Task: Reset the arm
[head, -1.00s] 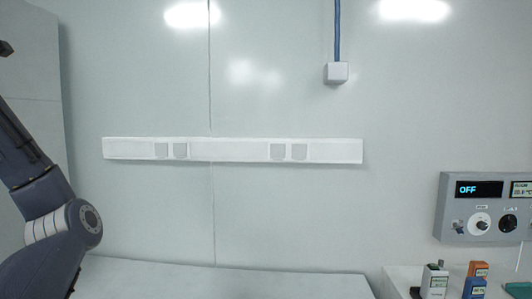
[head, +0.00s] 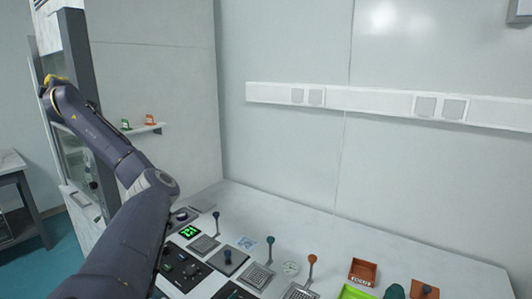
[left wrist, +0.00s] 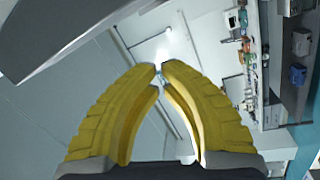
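My left arm rises from the bottom left in the head view. My left gripper (head: 54,84) is at its far end, raised near the tall cabinet at the left, and shows only as a small yellow patch. In the left wrist view the two yellow fingers of the left gripper (left wrist: 160,68) curve in until their tips almost meet, with nothing visible held between them. My right gripper is in neither view.
A bench (head: 408,252) below carries control panels with levers (head: 270,250), an orange-brown tray (head: 364,271) and a green tray (head: 354,293). A small shelf (head: 146,129) with little items is on the cabinet (head: 165,75). The bench's back strip is clear.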

